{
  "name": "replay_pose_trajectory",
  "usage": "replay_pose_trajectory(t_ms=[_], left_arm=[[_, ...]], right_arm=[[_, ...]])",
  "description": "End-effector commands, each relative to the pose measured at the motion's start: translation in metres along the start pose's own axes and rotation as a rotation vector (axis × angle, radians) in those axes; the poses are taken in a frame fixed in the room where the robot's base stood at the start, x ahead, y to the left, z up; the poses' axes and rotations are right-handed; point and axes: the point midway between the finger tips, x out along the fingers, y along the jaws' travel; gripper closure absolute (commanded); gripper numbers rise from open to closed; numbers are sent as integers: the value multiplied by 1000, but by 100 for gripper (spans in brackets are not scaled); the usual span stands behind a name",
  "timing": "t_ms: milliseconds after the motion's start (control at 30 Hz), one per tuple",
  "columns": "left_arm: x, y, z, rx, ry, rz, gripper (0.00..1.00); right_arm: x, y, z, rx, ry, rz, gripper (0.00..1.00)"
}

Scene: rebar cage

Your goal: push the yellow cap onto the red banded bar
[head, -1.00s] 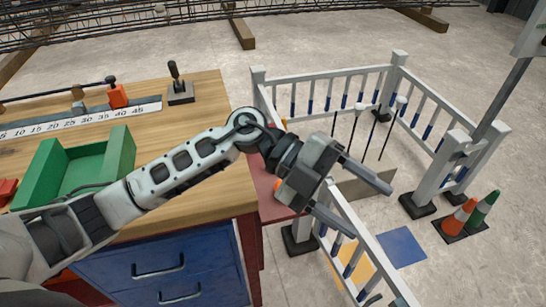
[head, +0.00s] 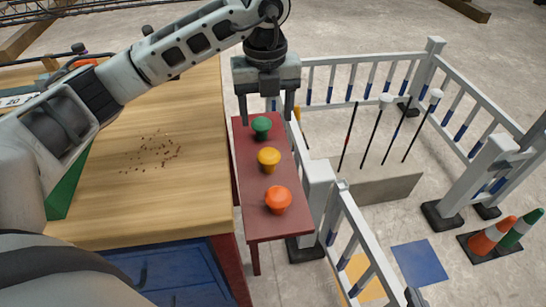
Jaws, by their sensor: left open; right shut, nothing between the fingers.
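The yellow cap (head: 268,158) stands on a narrow dark red bench (head: 255,218), between a green cap (head: 261,126) and an orange cap (head: 278,199). My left gripper (head: 266,117) points down with its fingers spread at the far end of the bench, by the green cap. It is empty; the yellow cap is nearer the camera. Several thin upright bars stand inside the white railing. The leftmost bar (head: 347,137) shows a reddish band and a bare top. A bar further right (head: 399,125) has a bluish band; two others have white tops. My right gripper is not seen.
A white railing (head: 345,225) with blue-banded posts runs beside the bench and around the bars. A low grey board (head: 385,183) stands by the bars' feet. The wooden table (head: 190,205) is left of the bench. Orange and green cones (head: 492,236) stand far right.

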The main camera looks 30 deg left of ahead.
Motion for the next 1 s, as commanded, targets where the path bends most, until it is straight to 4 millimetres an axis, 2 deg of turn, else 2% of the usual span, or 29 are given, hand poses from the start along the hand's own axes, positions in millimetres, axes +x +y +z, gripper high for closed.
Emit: replay_pose_trajectory(t_ms=[100,333,667,900,1000], left_arm=[[27,1,-1,0,5,4,36],[74,0,-1,1,4,2,36],[102,-1,-1,3,5,0,36],[137,-5,-1,2,4,0,36],[144,-5,-1,3,4,0,36]], right_arm=[[0,0,1,0,1,0,100],[2,0,3,-2,5,0,100],[2,0,3,-3,8,0,100],[3,0,6,-3,8,-1,100],[2,0,7,-3,7,-1,100]])
